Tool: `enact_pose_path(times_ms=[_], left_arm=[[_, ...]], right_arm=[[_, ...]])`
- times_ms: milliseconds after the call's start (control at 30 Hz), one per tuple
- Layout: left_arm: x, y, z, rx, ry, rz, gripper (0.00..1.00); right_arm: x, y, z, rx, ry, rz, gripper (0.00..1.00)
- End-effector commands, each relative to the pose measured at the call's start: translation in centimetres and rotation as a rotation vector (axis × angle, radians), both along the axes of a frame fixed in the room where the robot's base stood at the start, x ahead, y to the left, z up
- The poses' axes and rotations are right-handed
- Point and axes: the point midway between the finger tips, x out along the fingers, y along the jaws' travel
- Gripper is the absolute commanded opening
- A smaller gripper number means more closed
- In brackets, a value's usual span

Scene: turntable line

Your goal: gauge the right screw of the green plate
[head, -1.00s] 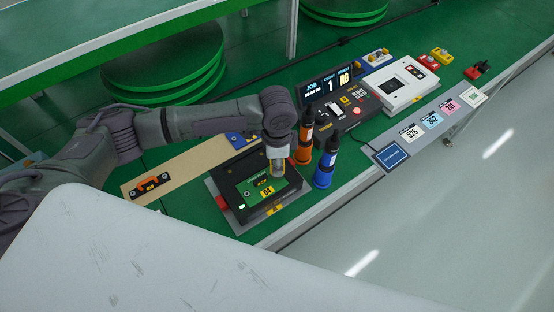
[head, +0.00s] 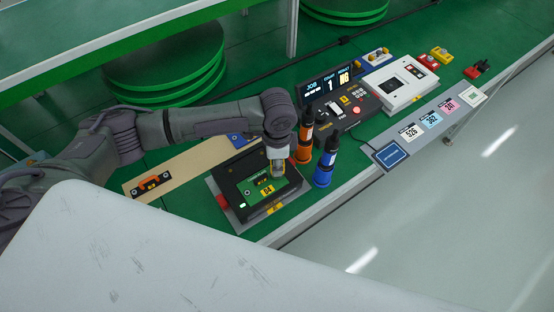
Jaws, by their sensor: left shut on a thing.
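The green plate (head: 253,195) lies in a black fixture (head: 233,177) on the green bench, with a yellow label at its front edge. My left gripper (head: 277,172) points down over the right part of the plate. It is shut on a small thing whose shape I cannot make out. The gripper covers the plate's right side, so the right screw is hidden. I cannot tell whether the held thing touches the plate. My right gripper is not in view.
An orange driver (head: 304,142) and a blue driver (head: 324,166) stand upright just right of the fixture. A black console with a display (head: 329,85) and a white box (head: 400,88) are further right. An orange tool (head: 152,182) lies on a tan board (head: 190,166) at left.

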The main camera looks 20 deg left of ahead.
Motion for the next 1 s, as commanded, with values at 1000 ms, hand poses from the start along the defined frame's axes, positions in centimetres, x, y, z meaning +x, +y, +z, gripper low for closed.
enact_pose_path(times_ms=[1000], left_arm=[[-0.01,-0.11,-0.80,-0.002,-0.001,0.000,0.00]], right_arm=[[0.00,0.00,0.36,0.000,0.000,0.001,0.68]])
